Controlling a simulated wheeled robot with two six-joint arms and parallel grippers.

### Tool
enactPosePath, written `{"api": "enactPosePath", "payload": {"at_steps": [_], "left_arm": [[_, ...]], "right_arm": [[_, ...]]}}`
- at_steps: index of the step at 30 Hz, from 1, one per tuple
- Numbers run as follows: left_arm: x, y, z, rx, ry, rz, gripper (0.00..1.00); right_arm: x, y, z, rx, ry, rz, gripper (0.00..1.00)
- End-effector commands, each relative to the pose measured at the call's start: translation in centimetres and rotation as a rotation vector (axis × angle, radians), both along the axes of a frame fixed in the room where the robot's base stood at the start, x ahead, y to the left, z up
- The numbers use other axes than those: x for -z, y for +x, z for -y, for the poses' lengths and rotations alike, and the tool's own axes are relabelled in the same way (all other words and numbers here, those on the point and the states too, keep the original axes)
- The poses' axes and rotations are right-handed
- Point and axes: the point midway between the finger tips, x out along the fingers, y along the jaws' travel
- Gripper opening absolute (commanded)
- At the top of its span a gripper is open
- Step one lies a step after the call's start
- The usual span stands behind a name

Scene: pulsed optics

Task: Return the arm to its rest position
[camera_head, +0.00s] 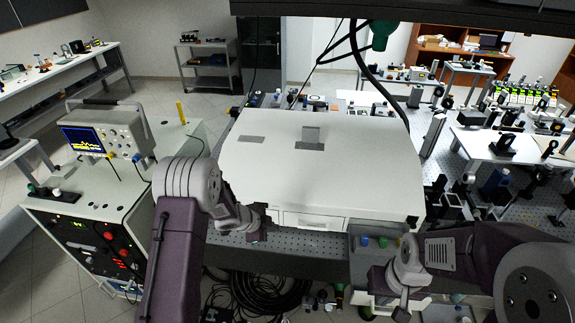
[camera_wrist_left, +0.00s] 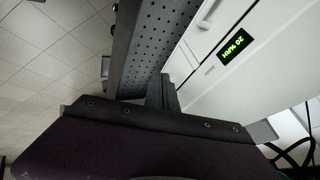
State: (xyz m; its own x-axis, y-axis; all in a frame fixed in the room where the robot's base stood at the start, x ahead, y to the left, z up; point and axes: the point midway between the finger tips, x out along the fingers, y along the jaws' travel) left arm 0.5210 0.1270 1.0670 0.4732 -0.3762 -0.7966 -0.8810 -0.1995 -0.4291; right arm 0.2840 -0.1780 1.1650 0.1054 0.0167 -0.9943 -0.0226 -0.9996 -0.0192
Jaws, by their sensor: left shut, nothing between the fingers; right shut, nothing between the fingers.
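My left arm comes in from the left of the head view. Its gripper (camera_head: 257,232) is shut and empty at the front left edge of the large white box (camera_head: 375,160), above the perforated bench top. Whether it touches the box cannot be told. My right arm comes in from the lower right, with its gripper (camera_head: 403,308) low in front of the bench, shut and empty. In the left wrist view, dark parts of my own arm fill the lower half, and a white panel with a green lit display (camera_wrist_left: 236,46) shows at the upper right.
An instrument cart with an oscilloscope (camera_head: 108,138) stands left of my left arm. The perforated bench (camera_head: 235,240) carries the white box and optics at right. Black cables (camera_head: 262,292) lie coiled below its front edge. Small bottles (camera_head: 382,242) stand near my right gripper. Floor is open at far left.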

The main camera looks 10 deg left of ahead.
Motion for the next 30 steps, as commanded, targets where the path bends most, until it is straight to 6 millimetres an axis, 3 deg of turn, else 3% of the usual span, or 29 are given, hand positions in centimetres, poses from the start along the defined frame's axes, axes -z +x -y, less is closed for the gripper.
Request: {"api": "enactPosePath", "payload": {"at_steps": [4, 8, 11, 14, 16, 18, 21, 25, 30], "left_arm": [[0.6, 0.4, 0.3, 0.007, 0.001, 0.015, 0.0], [-2.8, 2.2, 1.5, 0.003, -0.002, 0.149, 0.0], [-5.1, 1.3, -0.1, -0.212, -0.023, 0.179, 0.0], [-4.6, -3.5, -3.7, -0.58, -0.065, 0.071, 0.0], [-2.9, -8.6, -5.5, -0.839, -0.108, -0.076, 0.0], [-1.4, -13.5, -6.2, -1.04, -0.138, -0.231, 0.0], [0.4, -19.0, -6.0, -1.239, -0.149, -0.435, 0.0], [1.6, -23.0, -5.2, -1.379, -0.147, -0.602, 0.0], [1.7, -23.8, -5.1, -1.412, -0.138, -0.64, 0.0]], "right_arm": [[1.3, 0.0, 0.0, 0.0, 0.0, 0.0, 0.0], [5.4, 0.0, 0.0, 0.0, 0.0, 0.0, 0.0], [8.8, 0.0, 0.0, 0.0, 0.0, -0.001, 0.0], [11.4, 0.0, 0.0, 0.0, 0.0, -0.001, 0.0], [12.2, 0.0, 0.0, 0.0, 0.0, -0.001, 0.0], [12.0, 0.0, 0.0, 0.0, 0.0, 0.0, 0.0], [11.6, 0.0, 0.0, 0.0, 0.0, 0.0, 0.0], [11.5, 0.0, 0.0, 0.0, 0.0, 0.001, 0.0], [11.5, 0.0, 0.0, 0.0, 0.0, 0.0, 0.0]]}}
